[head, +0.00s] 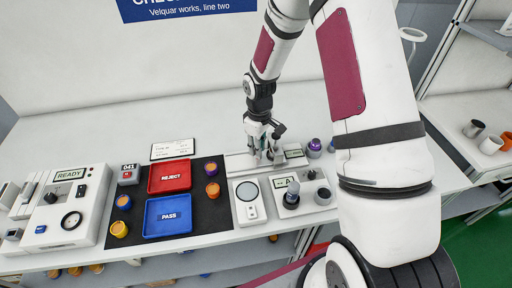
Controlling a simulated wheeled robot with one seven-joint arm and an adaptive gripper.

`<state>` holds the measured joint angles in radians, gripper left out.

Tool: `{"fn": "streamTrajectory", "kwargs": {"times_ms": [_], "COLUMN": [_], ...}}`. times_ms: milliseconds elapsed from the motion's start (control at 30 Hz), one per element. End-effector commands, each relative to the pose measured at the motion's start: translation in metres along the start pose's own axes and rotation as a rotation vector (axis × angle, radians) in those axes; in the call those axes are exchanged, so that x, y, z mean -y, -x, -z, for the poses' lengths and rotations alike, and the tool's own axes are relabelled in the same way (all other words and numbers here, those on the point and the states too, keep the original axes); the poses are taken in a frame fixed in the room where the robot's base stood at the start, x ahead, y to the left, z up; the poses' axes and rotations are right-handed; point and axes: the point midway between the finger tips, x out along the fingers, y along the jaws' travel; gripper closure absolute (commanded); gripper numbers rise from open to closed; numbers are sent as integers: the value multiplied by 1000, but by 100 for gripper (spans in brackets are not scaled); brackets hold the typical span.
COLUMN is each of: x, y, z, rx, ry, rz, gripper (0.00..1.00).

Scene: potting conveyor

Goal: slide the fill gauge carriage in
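The fill gauge looks like a low pale grey slab (236,163) at the back of the bench, with a small greenish display (294,153) at its right end. My gripper (265,156) points down over the middle of this slab. Its fingers are at or just above the slab, where the carriage seems to be. The carriage is mostly hidden by the fingers and is too small to make out. I cannot tell whether the fingers touch it or are shut on it.
In front stand a round-plated scale (248,192) and a device with a dark-topped cylinder (292,192). Purple-topped pots (314,145) stand close right. Left are a red REJECT tray (169,177), a blue PASS tray (168,215) and a READY box (65,205). My arm hides the right.

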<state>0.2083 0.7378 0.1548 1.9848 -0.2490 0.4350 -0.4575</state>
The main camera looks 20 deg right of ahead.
Motion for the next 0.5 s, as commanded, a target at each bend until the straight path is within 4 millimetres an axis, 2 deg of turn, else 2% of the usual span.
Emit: {"fn": "streamTrajectory", "kwargs": {"times_ms": [367,500], "x": [0,-1], "y": [1,12], "z": [-1,-1], "rx": [2,0], "ry": [-2,-4], "rz": [0,0], "gripper": [64,64]}}
